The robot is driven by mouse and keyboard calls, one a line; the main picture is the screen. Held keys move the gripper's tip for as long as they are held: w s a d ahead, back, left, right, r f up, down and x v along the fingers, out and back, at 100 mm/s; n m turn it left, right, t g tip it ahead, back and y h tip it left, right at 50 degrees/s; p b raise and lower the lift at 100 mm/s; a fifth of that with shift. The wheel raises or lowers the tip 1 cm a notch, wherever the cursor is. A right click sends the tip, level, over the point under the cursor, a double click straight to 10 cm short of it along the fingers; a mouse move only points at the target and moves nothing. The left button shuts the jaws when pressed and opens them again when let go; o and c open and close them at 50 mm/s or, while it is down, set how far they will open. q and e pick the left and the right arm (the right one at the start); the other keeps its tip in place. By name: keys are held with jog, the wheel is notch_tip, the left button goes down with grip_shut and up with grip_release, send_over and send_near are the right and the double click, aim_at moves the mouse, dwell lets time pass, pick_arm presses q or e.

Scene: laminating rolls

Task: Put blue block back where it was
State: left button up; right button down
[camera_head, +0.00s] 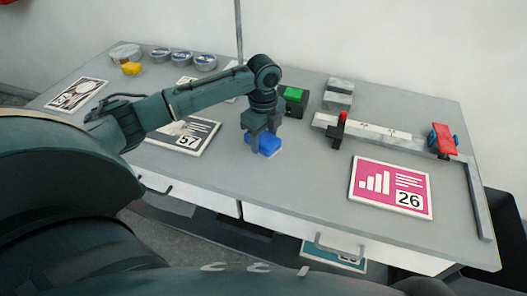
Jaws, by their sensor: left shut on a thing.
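The blue block (267,144) is on or just above the grey table, right of the card marked 57. My left gripper (260,136) reaches down over it from above and is shut on it. The fingers cover part of the block's upper left side. I cannot tell whether the block touches the table. My right gripper does not show.
A dark box with a green top (293,97) stands just behind the block. A pink card marked 26 (391,188) lies to the right. A rail (375,133) with red pieces is behind it. Several tins (181,57) and a yellow block (131,69) sit at the back left.

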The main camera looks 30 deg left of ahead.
aim_at(264, 160)
pick_arm(q)
jog(key=shift+f, duration=2.55)
jog(key=o, duration=0.9)
jog(key=shift+f, duration=0.1)
notch_tip(264, 160, up, 12)
jog(key=shift+r, duration=0.15)
